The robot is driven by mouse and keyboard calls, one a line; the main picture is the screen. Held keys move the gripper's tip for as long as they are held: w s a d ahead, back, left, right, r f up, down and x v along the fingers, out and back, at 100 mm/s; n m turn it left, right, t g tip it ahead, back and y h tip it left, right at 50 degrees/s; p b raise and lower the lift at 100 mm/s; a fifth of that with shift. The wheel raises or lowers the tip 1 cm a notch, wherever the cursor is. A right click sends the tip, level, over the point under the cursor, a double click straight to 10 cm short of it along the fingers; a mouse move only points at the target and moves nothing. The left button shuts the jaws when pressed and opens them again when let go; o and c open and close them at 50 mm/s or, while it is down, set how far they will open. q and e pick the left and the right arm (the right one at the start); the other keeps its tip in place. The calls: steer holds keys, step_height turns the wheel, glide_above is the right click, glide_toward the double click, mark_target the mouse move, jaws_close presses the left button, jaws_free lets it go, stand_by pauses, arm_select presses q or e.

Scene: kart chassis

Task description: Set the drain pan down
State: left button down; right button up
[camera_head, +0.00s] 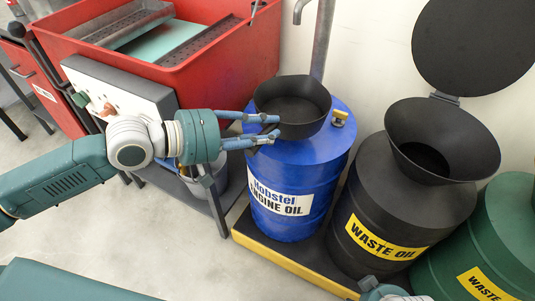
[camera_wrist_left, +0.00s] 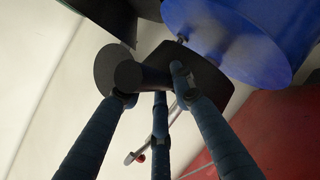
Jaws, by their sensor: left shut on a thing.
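The drain pan (camera_head: 292,97) is a round, black, open pan over the top of the blue engine oil drum (camera_head: 290,180). It looks upright and empty. I cannot tell whether its underside touches the drum lid. My left gripper (camera_head: 271,128) comes in from the left and is shut on the near left side of the pan, where its grip part is mostly hidden by the fingers. In the left wrist view, the three fingers (camera_wrist_left: 150,88) close around a dark part of the pan (camera_wrist_left: 205,77).
Right of the blue drum stands a black waste oil drum (camera_head: 375,220) with a wide funnel (camera_head: 443,140) and raised round lid (camera_head: 475,45). A green waste oil drum (camera_head: 490,240) is further right. A red parts washer (camera_head: 215,65) and a grey tap pipe (camera_head: 321,40) are close behind.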

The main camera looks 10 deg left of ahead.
arm_select(q)
step_height(320, 180, down, 6)
steer(key=b, duration=0.1)
steer(key=shift+b, duration=0.3)
arm_select(e)
steer(key=shift+v, duration=2.25)
arm_select(q)
steer(key=shift+f, duration=0.2)
arm_select(e)
steer(key=shift+d, duration=0.1)
arm_select(q)
steer(key=c, duration=1.4)
jaws_free()
steer(key=shift+f, duration=0.1)
